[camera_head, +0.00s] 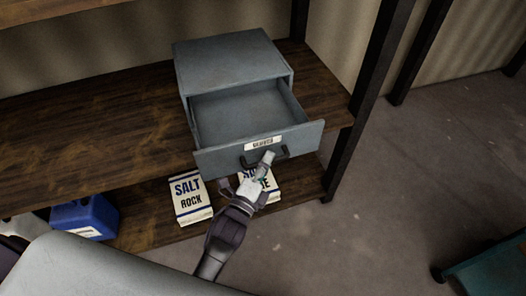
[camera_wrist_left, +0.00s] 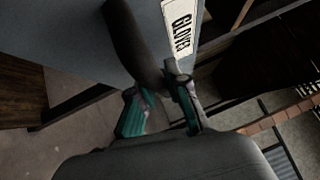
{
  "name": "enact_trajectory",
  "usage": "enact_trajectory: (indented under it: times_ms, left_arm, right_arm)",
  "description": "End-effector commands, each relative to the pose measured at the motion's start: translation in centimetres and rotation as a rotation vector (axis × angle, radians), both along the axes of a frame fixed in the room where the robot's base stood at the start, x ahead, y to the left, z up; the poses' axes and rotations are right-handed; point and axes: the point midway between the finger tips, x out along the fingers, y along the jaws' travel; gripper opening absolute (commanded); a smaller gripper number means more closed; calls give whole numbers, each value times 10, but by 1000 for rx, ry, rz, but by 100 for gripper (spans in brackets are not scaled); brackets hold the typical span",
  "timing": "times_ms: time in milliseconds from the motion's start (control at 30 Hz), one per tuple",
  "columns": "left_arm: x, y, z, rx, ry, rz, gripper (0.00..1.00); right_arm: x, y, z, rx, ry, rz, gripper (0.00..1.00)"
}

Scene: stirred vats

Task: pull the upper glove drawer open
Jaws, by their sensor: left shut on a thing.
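A grey metal cabinet (camera_head: 228,60) stands on the wooden shelf in the head view. Its drawer (camera_head: 218,164) is pulled well out, and the inside looks empty. A white label (camera_head: 264,143), partly hidden in the head view, reads GLOVES in the left wrist view (camera_wrist_left: 180,25). Below it is a dark curved handle (camera_head: 284,153), also seen in the wrist view (camera_wrist_left: 138,45). My left gripper (camera_head: 263,165) is at the drawer front, shut on the handle, with its fingers (camera_wrist_left: 158,95) on either side of it. My right gripper is not in view.
Salt packets (camera_head: 189,197) stand on the lower shelf below the drawer, one partly behind my left gripper. A blue container (camera_head: 84,216) is at the lower left. A dark shelf post (camera_head: 366,90) rises to the right. The floor (camera_head: 385,190) beyond it is mostly clear.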

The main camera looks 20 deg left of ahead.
Motion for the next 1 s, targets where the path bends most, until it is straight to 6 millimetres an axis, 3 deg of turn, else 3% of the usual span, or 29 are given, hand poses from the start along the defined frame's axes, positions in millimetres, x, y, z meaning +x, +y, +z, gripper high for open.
enact_trajectory:
  times_ms: [167, 400, 433, 600, 1000]
  left_arm:
    - [-5, -3, -2, 2, 6, 1, 0]
    - [-5, -3, -2, 3, 4, 1, 0]
    - [-5, -3, -2, 3, 4, 1, 17]
    - [-5, -3, -2, 2, 5, 1, 41]
    - [-14, -1, -3, 2, 4, 1, 41]
  right_arm:
    - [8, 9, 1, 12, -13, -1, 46]
    - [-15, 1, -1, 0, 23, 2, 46]
    - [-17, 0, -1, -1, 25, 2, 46]
    - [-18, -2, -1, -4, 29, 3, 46]
    - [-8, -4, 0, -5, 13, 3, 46]
